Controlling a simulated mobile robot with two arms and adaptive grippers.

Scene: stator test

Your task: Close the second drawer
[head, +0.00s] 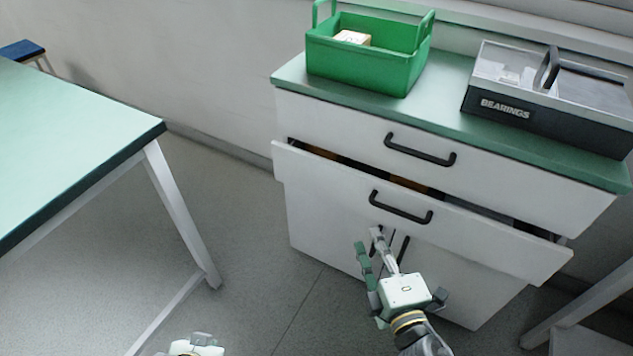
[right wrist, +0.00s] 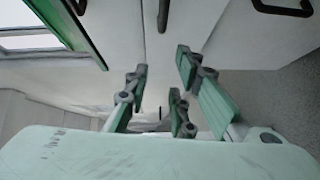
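The white cabinet's second drawer (head: 330,181) is pulled out a little in the head view. A dark gap with some contents shows above its front, and its black bar handle (head: 400,207) faces me. My right gripper (head: 369,238) is just below and in front of this drawer, left of and lower than the handle's middle. Its green-padded fingers are spread and empty, also in the right wrist view (right wrist: 163,72). I cannot tell whether a fingertip touches the drawer. My left gripper (head: 195,346) shows only in part at the bottom edge; its fingers are not clear.
The top drawer (head: 480,172) is shut. Lower doors (head: 320,235) with dark upright handles are behind my right gripper. A green bin (head: 365,70) and a bearings box (head: 545,125) stand on the cabinet top. A green-topped table (head: 70,130) is at left, with open floor between.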

